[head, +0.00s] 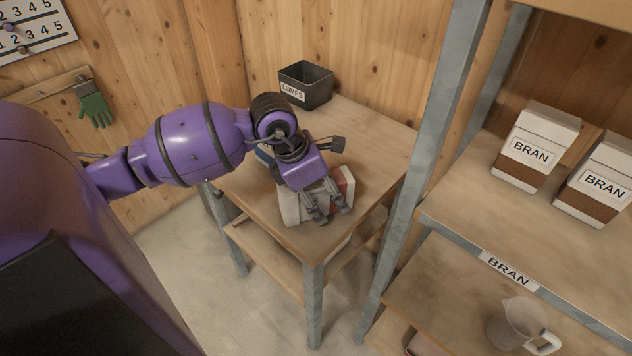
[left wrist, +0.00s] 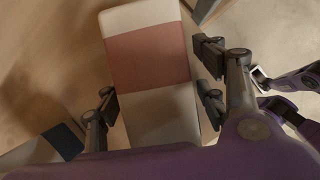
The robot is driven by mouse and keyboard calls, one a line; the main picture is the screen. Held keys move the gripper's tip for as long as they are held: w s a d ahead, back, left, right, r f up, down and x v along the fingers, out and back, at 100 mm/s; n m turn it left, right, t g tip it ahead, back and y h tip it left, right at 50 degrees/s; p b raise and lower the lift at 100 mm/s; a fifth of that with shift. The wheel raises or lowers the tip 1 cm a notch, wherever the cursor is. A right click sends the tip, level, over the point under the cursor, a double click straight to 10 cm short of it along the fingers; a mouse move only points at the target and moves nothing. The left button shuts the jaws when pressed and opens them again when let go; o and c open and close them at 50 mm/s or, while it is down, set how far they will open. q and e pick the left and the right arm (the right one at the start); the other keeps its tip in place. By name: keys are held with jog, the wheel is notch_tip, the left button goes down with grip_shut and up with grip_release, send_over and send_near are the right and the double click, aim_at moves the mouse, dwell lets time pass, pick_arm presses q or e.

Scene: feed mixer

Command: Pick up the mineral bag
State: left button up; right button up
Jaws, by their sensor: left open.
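In the left wrist view the bag (left wrist: 150,58) lies between the open fingers of the left gripper (left wrist: 158,95), with fingers on both sides. I cannot tell whether they touch it.
A dark bin marked LUMPS (head: 305,86) stands at the table's back corner. A blue item (head: 264,156) is partly hidden behind my gripper. A metal shelf post (head: 432,130) rises to the right, beside shelves with BRAN bags (head: 536,147) and a clear jug (head: 515,325).

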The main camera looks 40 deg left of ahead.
pick_arm(q)
jog(key=shift+c, duration=0.4)
jog(key=shift+r, duration=0.1)
grip_shut()
